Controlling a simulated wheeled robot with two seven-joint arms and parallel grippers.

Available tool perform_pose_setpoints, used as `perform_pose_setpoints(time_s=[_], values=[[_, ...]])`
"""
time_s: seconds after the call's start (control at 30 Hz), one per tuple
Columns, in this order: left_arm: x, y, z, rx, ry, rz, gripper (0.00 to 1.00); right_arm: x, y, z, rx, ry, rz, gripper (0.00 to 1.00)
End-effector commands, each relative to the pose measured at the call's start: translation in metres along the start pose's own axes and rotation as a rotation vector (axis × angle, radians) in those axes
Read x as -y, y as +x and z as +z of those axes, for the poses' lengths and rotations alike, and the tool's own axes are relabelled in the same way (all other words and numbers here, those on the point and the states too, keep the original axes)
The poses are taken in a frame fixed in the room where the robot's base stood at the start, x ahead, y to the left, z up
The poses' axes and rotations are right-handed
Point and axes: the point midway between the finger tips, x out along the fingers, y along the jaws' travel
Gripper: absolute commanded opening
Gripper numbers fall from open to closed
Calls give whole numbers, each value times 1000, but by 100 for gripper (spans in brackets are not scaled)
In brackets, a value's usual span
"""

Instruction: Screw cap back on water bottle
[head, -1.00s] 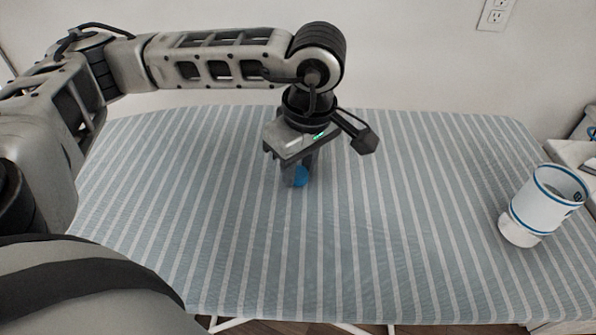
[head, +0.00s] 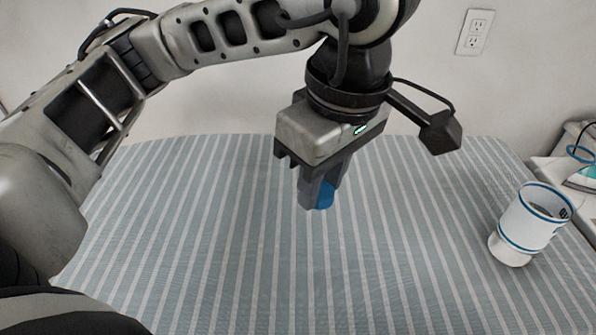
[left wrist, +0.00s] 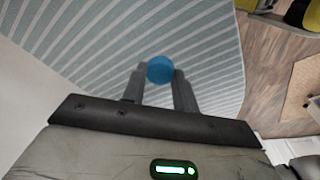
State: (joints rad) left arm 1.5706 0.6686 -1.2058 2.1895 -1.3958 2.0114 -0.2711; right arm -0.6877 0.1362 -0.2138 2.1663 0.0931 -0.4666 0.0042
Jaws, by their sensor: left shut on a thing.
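My left gripper (head: 322,192) is shut on a blue cap (head: 325,195) and holds it above the middle of the striped board. The blue cap also shows in the left wrist view as a round blue disc (left wrist: 160,69) between the two fingertips. A white open-topped container with blue bands (head: 525,222), which looks like the water bottle, stands at the right of the board, well apart from the gripper. Its opening faces up. My right gripper is not in view.
The ironing board with a blue-and-white striped cover (head: 220,240) is clear apart from the container. A white side surface (head: 563,177) with an iron (head: 583,178) is at the far right. A wall with an outlet (head: 475,31) is behind.

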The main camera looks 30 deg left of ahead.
Motion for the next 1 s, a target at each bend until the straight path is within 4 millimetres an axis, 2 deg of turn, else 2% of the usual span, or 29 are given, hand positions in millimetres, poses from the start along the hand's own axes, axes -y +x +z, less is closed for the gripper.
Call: perform_pose_setpoints(time_s=[0.1,0.3,0.83,1.0], values=[[6,-12,20,-1,5,3,5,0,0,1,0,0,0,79],[12,-23,36,1,-1,0,5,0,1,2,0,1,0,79],[12,-23,37,1,14,0,5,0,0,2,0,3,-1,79],[-1,-6,30,1,189,24,5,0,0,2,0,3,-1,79]])
